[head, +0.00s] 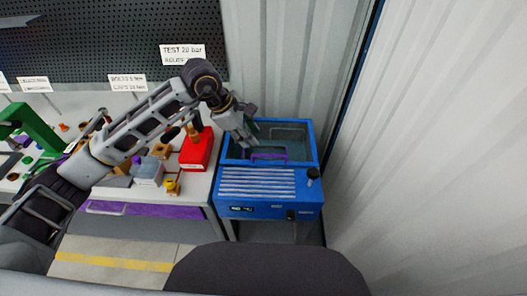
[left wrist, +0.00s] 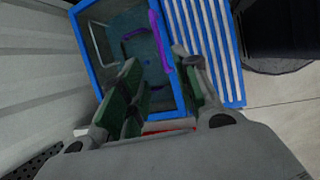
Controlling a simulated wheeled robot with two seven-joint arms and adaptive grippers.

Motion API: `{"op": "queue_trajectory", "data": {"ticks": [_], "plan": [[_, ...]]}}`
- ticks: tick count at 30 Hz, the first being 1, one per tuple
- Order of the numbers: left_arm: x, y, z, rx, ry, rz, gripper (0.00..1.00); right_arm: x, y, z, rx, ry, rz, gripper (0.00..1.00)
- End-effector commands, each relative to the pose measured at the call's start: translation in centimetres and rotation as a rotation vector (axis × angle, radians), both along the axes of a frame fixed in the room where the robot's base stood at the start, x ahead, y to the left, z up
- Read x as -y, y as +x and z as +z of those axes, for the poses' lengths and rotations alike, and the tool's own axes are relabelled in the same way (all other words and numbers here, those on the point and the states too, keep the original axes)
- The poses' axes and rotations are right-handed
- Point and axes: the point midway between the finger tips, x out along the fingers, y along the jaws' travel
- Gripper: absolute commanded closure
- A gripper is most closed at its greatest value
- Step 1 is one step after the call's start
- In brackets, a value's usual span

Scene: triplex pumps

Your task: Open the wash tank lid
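The blue wash tank (head: 257,207) stands right of the workbench. A clear, teal-tinted lid (head: 292,136) seems to lie flat within its blue rim, and a purple handle (head: 268,156) is at its front side. In the left wrist view the purple handle (left wrist: 161,40) runs along the edge beside the slatted top. My left gripper (head: 250,140) is over the left part of the tank, just behind and left of the handle. Its green-padded fingers (left wrist: 163,88) are apart with nothing held between them. I cannot tell whether a finger touches the handle. My right gripper is out of view.
The workbench carries a red bin (head: 197,150), a grey bin (head: 149,172) and small parts. A dark bottle-like item (head: 312,176) is at the tank's right front corner. Corrugated walls stand close behind and to the right. A pegboard (head: 120,40) hangs above the bench.

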Motion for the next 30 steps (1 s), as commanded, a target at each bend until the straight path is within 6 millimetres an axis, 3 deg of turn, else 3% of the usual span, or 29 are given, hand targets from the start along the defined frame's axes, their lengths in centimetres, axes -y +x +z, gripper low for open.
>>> {"op": "queue_trajectory", "data": {"ticks": [21, 30], "plan": [[3.6, 1.6, -8.4, -0.003, -0.001, 0.000, 0.68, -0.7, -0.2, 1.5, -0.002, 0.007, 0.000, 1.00], [4.4, 2.0, -10.5, -0.002, 0.000, 0.000, 0.68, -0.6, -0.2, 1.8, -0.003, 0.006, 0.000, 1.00]]}}
